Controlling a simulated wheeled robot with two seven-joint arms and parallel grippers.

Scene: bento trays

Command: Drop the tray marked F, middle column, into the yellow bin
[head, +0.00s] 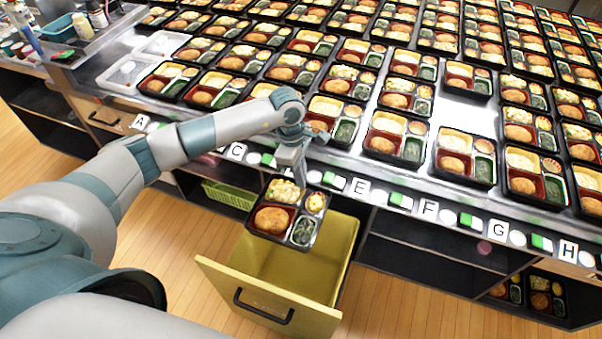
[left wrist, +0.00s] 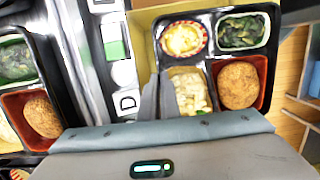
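My left gripper (head: 294,172) is shut on the edge of a black bento tray (head: 298,211). The tray hangs over the open yellow bin (head: 265,305), apart from its floor. In the left wrist view the fingers (left wrist: 160,97) pinch the wall of the held tray (left wrist: 209,62). It holds a brown patty, pale chunky food, greens and a small round cup. The label F (head: 430,211) is on the counter's front edge, right of the held tray. I cannot read any mark on the held tray. My right gripper is out of view.
Rows of similar trays cover the counter, with a bare patch (head: 465,112) behind a front tray (head: 465,157). A green crate (head: 229,194) sits on a shelf left of the bin. More trays (head: 541,295) stand on a lower right shelf.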

